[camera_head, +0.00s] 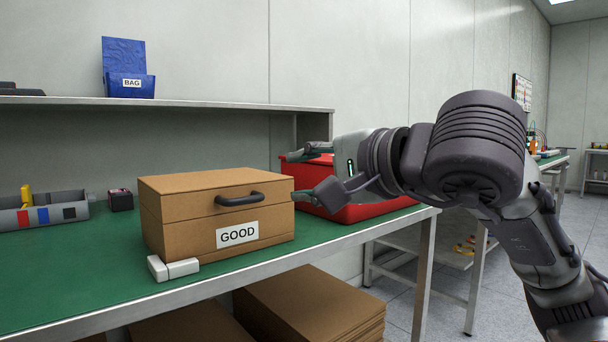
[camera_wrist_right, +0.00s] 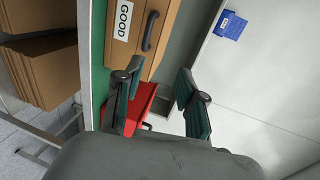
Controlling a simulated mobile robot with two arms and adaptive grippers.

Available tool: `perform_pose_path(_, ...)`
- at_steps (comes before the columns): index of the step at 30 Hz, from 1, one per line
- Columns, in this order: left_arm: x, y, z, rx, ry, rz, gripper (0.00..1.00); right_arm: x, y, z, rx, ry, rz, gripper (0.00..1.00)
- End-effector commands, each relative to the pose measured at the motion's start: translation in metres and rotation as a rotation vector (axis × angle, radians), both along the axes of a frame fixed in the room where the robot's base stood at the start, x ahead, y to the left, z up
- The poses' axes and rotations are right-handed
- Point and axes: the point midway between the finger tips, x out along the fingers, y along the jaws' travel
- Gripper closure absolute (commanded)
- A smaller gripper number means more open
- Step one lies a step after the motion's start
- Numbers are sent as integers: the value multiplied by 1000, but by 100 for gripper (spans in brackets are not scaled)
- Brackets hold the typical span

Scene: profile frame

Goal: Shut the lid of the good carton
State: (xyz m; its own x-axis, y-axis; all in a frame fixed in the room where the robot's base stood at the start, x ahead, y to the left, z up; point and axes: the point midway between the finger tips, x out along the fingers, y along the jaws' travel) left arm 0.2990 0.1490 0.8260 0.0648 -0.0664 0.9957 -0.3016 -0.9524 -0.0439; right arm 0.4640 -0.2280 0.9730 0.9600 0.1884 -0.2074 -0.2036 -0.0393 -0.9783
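The good carton (camera_head: 192,232) is a brown box with a white GOOD label on its front, standing on the green bench top. Its lid (camera_head: 185,190) lies flat on top, with a dark handle (camera_head: 240,199) on the front; no gap shows between lid and body. My right gripper (camera_head: 302,174) is open and empty, just right of the carton, in front of the red bin. In the right wrist view the carton (camera_wrist_right: 130,58) is ahead of the spread fingers (camera_wrist_right: 160,100); the handle also shows there. My left gripper is not in view.
A red bin (camera_head: 345,213) stands right of the carton. A small white block (camera_head: 173,268) lies at the carton's front left corner. A grey tray (camera_head: 45,212) is farther left. A shelf (camera_head: 170,103) with a blue bag box (camera_head: 130,86) runs behind. Cardboard stacks (camera_head: 310,310) lie below.

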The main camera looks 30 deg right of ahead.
Motion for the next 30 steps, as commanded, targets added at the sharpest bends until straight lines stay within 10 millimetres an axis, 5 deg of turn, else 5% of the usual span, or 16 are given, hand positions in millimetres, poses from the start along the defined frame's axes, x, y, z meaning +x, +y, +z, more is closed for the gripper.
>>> perform_pose_path(14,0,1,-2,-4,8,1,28,-9,-2,3,1,-4,-1,61)
perform_pose_path(30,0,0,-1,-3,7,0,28,-104,-21,23,1,-3,0,61)
